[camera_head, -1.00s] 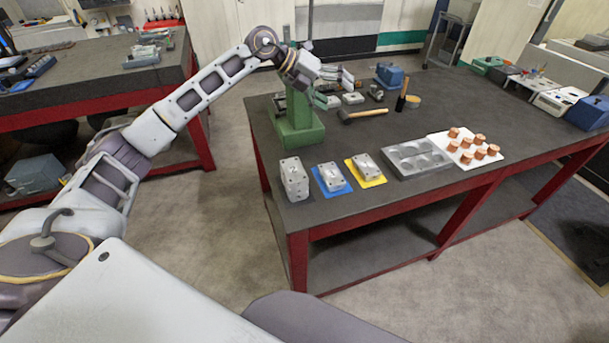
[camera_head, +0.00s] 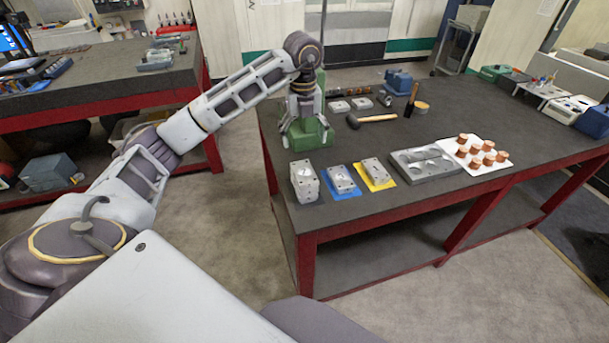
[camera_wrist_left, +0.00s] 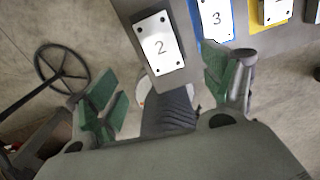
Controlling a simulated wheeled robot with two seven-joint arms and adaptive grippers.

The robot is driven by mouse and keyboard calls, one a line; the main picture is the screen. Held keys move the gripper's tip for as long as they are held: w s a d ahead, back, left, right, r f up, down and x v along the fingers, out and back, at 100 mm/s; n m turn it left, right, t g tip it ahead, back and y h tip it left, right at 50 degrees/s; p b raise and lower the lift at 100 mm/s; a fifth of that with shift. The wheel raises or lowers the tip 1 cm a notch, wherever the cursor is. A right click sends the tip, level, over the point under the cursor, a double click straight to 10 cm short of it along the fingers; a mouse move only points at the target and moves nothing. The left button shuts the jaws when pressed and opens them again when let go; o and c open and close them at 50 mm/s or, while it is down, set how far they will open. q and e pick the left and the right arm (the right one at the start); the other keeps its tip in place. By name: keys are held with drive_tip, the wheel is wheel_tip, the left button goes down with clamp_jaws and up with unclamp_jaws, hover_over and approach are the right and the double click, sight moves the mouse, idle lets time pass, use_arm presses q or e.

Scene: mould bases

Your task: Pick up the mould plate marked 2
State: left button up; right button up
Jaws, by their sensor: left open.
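The mould plate marked 2 (camera_wrist_left: 158,45) is a light metal block with a white top and dark corner holes. It lies ahead of the fingertips in the left wrist view. In the head view it is the leftmost block (camera_head: 304,181), near the table's front left corner. My left gripper (camera_head: 298,122) points down in front of the green stand, behind and above that block. In the left wrist view the gripper (camera_wrist_left: 167,78) has its green-padded fingers wide apart, with nothing between them. My right gripper is out of view.
The plate marked 3 (camera_wrist_left: 216,18) sits on a blue mat right of plate 2. Another plate (camera_head: 375,171) sits on a yellow mat. A green stand (camera_head: 320,132), a mallet (camera_head: 375,118), a grey tray (camera_head: 428,172) and copper pieces on a white board (camera_head: 495,168) share the table.

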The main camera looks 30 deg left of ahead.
use_arm(q)
drive_tip(key=shift+s+n, duration=0.15)
drive_tip(key=shift+n, duration=0.45)
drive_tip(key=shift+f, duration=0.1)
hover_over(304, 171)
drive_tip(key=shift+s+f+p, duration=0.1)
drive_tip(key=shift+f+p, duration=0.3)
drive_tip(key=shift+f, duration=3.8)
drive_tip(key=shift+f+p, duration=0.3)
drive_tip(key=shift+f, duration=0.4)
drive_tip(key=shift+f+p, duration=0.45)
drive_tip(key=shift+f, duration=1.4)
